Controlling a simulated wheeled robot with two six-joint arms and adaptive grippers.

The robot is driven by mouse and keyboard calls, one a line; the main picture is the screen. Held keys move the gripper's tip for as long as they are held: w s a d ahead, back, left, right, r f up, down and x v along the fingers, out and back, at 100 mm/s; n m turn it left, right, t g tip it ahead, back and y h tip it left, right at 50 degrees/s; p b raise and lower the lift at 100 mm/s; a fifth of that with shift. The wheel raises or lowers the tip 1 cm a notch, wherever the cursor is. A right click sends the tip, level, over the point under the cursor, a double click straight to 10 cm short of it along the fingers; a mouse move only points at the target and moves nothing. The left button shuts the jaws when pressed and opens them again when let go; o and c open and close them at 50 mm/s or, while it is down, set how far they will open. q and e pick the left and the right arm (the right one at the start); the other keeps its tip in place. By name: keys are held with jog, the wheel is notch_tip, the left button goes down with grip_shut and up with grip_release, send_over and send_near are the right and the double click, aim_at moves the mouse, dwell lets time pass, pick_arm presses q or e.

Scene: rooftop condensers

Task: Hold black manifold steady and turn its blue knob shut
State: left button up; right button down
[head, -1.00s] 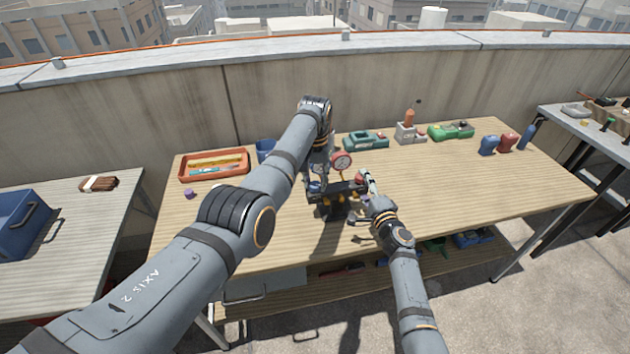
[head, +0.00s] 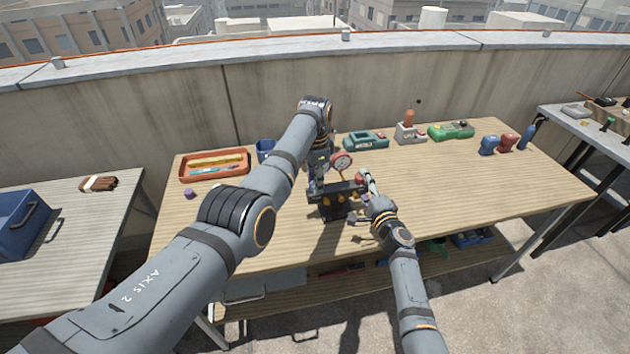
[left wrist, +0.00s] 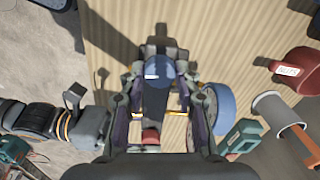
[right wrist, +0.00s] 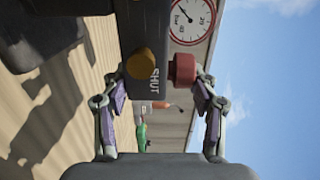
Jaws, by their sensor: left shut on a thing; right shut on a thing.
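My right gripper (head: 366,184) is at the manifold's right end. The manifold's blue knob is hidden in the head view.
An orange tray (head: 214,180) holding tools and a blue cup (head: 265,150) stand at the back left. A purple item (head: 190,194) lies near the tray. The table's right half is mostly clear.

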pick_arm(q)
jog(key=shift+m, duration=0.6)
pick_arm(e)
jog(key=shift+f, duration=0.1)
pick_arm(q)
jog(key=shift+m, duration=0.3)
jog(key=o, duration=1.1)
jog(key=shift+o, duration=0.2)
notch_tip(320, 180, up, 12)
pick_arm(e)
jog(key=shift+c, duration=1.5)
grip_release()
